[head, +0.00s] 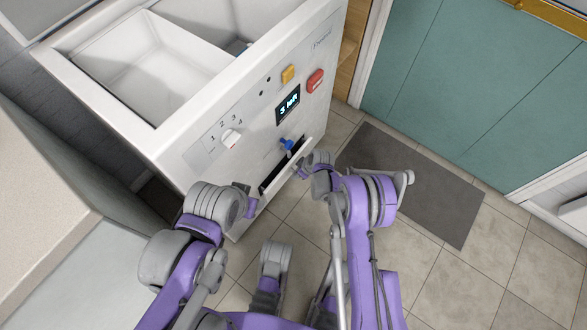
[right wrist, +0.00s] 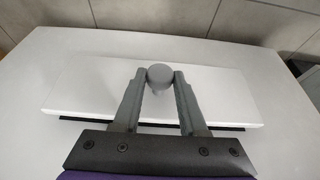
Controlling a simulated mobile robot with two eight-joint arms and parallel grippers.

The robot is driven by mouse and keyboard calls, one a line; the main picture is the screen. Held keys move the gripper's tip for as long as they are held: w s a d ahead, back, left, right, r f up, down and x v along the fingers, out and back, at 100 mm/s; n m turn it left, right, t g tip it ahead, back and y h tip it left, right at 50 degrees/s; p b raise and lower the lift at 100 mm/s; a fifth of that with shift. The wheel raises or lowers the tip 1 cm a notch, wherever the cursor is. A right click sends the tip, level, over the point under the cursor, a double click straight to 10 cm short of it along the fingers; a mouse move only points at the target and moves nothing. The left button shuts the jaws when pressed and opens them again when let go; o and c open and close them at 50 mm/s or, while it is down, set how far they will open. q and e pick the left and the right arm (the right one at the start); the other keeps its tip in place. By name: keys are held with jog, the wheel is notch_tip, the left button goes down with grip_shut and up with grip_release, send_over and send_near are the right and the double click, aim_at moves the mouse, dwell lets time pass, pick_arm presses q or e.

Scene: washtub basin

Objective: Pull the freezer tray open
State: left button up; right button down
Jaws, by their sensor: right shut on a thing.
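The freezer tray's white front (head: 309,152) is low on the white appliance front, with a dark gap behind it. In the right wrist view, the tray front (right wrist: 70,93) is a wide white panel with a dark line under its lower edge. A round grey knob (right wrist: 160,73) sits at its middle. My right gripper (right wrist: 161,78) is shut on this knob, a finger on either side. In the head view, my right gripper (head: 304,172) is at the tray front, partly hidden by its arm. My left gripper (head: 251,207) is near the tray's left end; its fingers are too small to judge.
The white washtub basin (head: 145,62) is open on top. A grey mat (head: 410,185) lies on the tiled floor at right.

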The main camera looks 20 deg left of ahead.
jog(key=s+d, duration=0.3)
jog(key=d, duration=0.5)
jog(key=shift+d, duration=0.25)
jog(key=shift+c, duration=2.4)
grip_release()
jog(key=p+v, duration=0.2)
jog(key=v, duration=0.9)
jog(key=shift+p, duration=0.4)
jog(key=shift+f, duration=0.1)
